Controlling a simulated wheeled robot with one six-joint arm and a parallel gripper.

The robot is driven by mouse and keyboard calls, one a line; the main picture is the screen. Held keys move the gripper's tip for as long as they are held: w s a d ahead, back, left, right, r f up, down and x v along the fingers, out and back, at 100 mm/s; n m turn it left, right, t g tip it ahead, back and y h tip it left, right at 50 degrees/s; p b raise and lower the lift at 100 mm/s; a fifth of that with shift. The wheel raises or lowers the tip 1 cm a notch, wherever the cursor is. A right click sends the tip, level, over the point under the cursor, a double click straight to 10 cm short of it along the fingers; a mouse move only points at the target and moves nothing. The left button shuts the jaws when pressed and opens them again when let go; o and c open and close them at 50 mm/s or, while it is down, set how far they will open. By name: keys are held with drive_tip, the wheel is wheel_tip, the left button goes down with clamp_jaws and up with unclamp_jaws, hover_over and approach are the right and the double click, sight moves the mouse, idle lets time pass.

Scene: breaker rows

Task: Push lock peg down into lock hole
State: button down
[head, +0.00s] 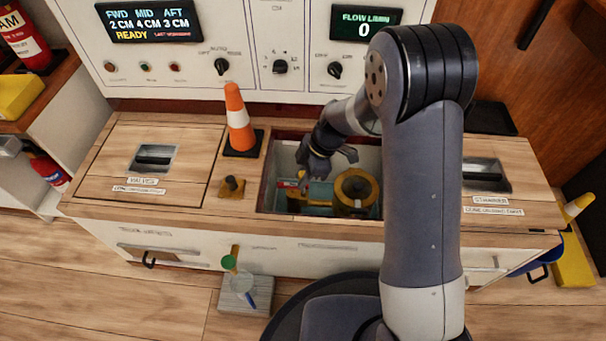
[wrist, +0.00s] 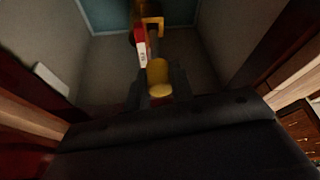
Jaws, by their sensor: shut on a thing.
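My gripper (head: 305,174) reaches down into the open compartment in the wooden counter. In the wrist view its dark fingers (wrist: 156,88) are shut on a short yellow cylinder (wrist: 158,76), which appears to be the lock peg. Just beyond it are a red piece with a white label (wrist: 140,48) and a yellow bracket (wrist: 152,22). In the head view, a red part (head: 291,187) shows below the gripper. The lock hole cannot be made out, and I cannot tell how far the peg sits in anything.
A yellow round fitting (head: 356,190) stands right of the gripper inside the compartment, whose walls are close. An orange cone (head: 238,118) and a dark knob on a yellow plate (head: 232,187) stand left of the opening. A control panel (head: 250,45) rises behind.

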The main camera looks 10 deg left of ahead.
sight(303, 192)
drive_tip(key=shift+f+b, duration=1.55)
drive_tip(key=shift+f, duration=0.5)
drive_tip(key=c, duration=1.1)
unclamp_jaws()
drive_tip(key=shift+c, duration=0.2)
drive_tip(key=p+v, duration=0.4)
drive_tip(key=v, duration=0.7)
drive_tip(key=shift+a, duration=0.1)
